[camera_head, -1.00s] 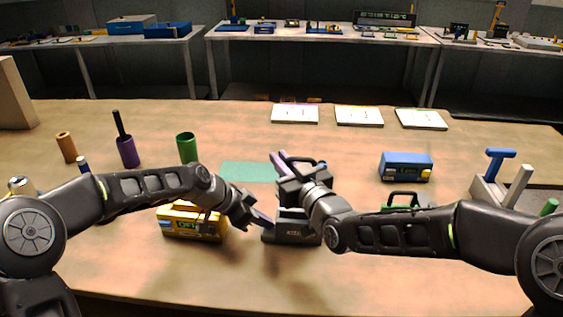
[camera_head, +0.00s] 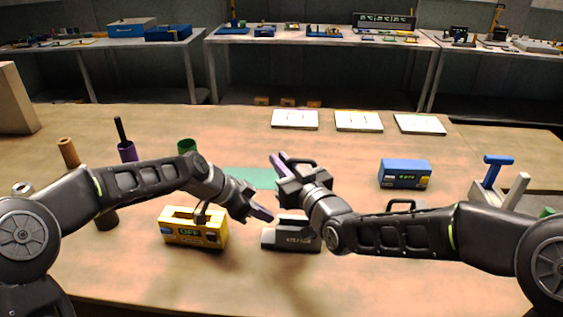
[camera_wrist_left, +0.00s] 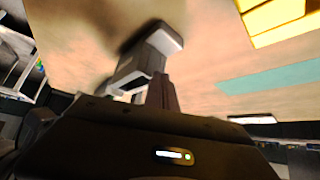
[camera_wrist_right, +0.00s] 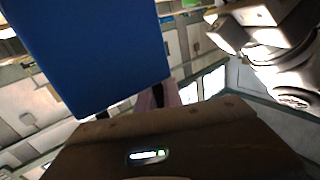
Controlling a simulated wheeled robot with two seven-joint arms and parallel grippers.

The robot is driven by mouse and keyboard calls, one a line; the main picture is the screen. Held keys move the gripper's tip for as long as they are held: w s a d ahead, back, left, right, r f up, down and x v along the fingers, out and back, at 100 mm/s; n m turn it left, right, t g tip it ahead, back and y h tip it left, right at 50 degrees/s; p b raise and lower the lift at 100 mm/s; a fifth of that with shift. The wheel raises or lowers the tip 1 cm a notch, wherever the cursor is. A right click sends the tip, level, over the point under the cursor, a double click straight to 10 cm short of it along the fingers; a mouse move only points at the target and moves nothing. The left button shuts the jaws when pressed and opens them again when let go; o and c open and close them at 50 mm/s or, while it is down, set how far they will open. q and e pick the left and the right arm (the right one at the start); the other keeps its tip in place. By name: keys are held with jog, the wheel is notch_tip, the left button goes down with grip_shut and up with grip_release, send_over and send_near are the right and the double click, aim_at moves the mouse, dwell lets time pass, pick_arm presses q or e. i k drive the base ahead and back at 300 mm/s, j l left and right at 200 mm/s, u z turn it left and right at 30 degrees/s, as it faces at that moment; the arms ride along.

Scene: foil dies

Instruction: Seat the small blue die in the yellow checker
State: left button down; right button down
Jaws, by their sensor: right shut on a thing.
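The yellow checker (camera_head: 180,238) sits on the table at front left, its small display lit. A corner of it shows in the left wrist view (camera_wrist_left: 275,22). My left gripper (camera_head: 263,213) is right of the yellow checker, above the table near the grey checker (camera_head: 283,240). Its fingers look together and empty in the left wrist view (camera_wrist_left: 163,92). My right gripper (camera_head: 279,162) is over the middle of the table, shut. A flat blue face, apparently the blue die (camera_wrist_right: 95,50), covers part of its fingers in the right wrist view; I cannot make it out in the head view.
A blue checker (camera_head: 405,174) stands at right, and another handled one (camera_head: 405,205) is mostly behind my right arm. A green mat (camera_head: 255,177) lies mid-table. Green (camera_head: 187,146), purple (camera_head: 128,152) and brown (camera_head: 68,152) cylinders stand at left. White plates (camera_head: 358,121) lie at the back.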

aim_at(194, 227)
jog(key=k+l, duration=0.8)
jog(key=k, duration=0.05)
